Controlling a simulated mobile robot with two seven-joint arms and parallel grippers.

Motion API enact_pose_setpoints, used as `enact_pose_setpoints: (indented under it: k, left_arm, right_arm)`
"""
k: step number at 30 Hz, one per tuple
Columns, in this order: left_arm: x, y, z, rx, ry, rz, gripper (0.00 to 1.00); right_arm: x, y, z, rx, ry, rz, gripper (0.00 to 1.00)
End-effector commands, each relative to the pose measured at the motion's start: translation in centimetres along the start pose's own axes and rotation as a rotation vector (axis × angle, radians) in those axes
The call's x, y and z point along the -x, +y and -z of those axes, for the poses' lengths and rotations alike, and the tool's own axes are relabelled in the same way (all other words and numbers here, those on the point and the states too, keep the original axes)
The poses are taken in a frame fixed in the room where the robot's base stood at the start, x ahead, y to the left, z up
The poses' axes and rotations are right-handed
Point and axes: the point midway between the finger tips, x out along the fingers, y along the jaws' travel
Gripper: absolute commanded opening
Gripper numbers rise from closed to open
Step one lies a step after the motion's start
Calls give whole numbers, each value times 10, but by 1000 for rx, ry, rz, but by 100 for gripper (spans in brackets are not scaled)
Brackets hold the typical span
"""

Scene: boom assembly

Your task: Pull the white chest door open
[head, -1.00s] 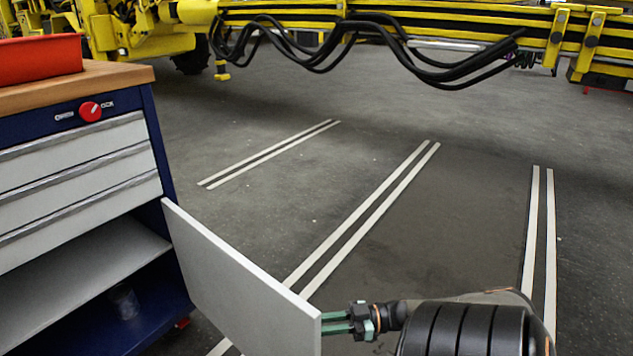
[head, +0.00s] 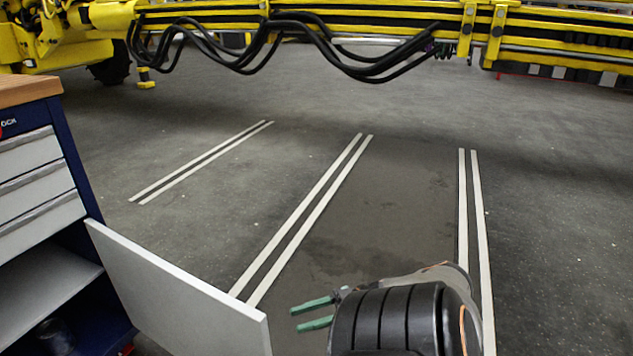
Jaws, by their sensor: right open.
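The white chest door (head: 180,292) stands swung wide open from the blue chest (head: 78,165), hinged at the chest's right front edge. Its free edge points toward the lower middle of the head view. My right gripper (head: 312,314) is just to the right of that free edge, apart from the door. Its two green fingers are spread and empty, pointing left. The black wrist of my right arm hides part of the floor behind it. My left gripper is not in view.
The chest has white drawers (head: 38,183) above an open lower compartment with a shelf (head: 45,283) and a dark round container (head: 54,336). A yellow boom with black hoses (head: 300,40) spans the back. The grey floor with white line pairs is clear.

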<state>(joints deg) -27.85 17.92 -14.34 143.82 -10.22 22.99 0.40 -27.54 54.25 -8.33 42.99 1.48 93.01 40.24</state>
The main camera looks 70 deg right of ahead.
Motion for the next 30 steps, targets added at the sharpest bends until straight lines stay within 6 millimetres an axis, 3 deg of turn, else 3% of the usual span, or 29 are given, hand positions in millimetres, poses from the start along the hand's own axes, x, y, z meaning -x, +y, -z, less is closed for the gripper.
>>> enact_pose_setpoints:
  k: [3,9,30]
  left_arm:
    - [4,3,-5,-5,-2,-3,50]
    - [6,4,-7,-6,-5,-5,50]
    - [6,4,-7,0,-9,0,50]
  right_arm:
    - [18,1,-2,1,-1,-2,46]
    - [31,0,0,1,1,-1,46]
    - [31,0,0,0,1,0,46]
